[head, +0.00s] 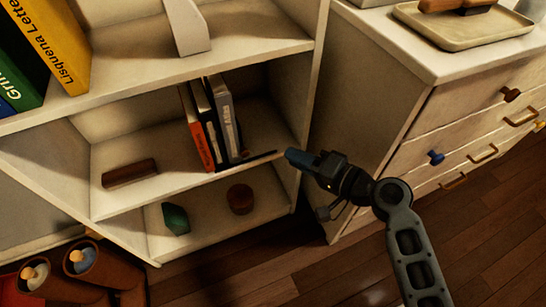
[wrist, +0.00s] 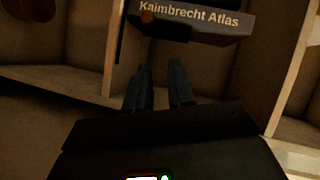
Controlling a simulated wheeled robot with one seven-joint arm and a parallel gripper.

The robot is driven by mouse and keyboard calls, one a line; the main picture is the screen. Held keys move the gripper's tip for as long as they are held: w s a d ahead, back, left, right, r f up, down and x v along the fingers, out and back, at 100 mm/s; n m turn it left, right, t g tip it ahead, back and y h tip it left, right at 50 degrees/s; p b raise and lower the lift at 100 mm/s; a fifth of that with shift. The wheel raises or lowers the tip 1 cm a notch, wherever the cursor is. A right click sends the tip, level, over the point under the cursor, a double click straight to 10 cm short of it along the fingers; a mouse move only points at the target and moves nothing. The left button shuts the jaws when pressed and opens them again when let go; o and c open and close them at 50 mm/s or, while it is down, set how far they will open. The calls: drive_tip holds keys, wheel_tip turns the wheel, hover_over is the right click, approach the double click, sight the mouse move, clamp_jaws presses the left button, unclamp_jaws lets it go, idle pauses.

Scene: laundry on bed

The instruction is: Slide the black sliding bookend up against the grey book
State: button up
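The grey book (head: 225,116) stands upright on the middle shelf, at the right end of a short row of books. In the wrist view its spine (wrist: 196,22) reads "Kaimbrecht Atlas". The black sliding bookend (head: 262,157) is to its right, its thin base lying on the shelf. In the wrist view a dark plate (wrist: 163,29) shows close beside the grey book; I cannot tell whether they touch. My gripper (head: 290,155) is at the shelf's front right, just right of the bookend base. In the wrist view its two fingers (wrist: 161,68) are apart, with nothing visible between them.
An orange book (head: 196,130) and a black book (head: 206,115) stand left of the grey one. A brown block (head: 130,172) lies further left. The lower shelf holds a green object (head: 175,218) and a round brown one (head: 240,199). A drawer cabinet (head: 400,130) stands right.

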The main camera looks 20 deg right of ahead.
sight(246, 155)
drive_tip(key=o, duration=0.5)
drive_tip(key=w+a+f+m+t+b, duration=0.1)
drive_tip(key=a+f+m+t+b, duration=0.1)
drive_tip(key=a+f+b, duration=0.3)
drive_tip(key=shift+w+f+m+t+b, duration=0.15)
drive_tip(key=shift+f+m+t+b, duration=0.2)
drive_tip(key=shift+m+b, duration=0.45)
drive_tip(key=shift+m, duration=0.4)
drive_tip(key=shift+x, duration=4.1)
drive_tip(key=shift+a+f, duration=0.1)
clamp_jaws()
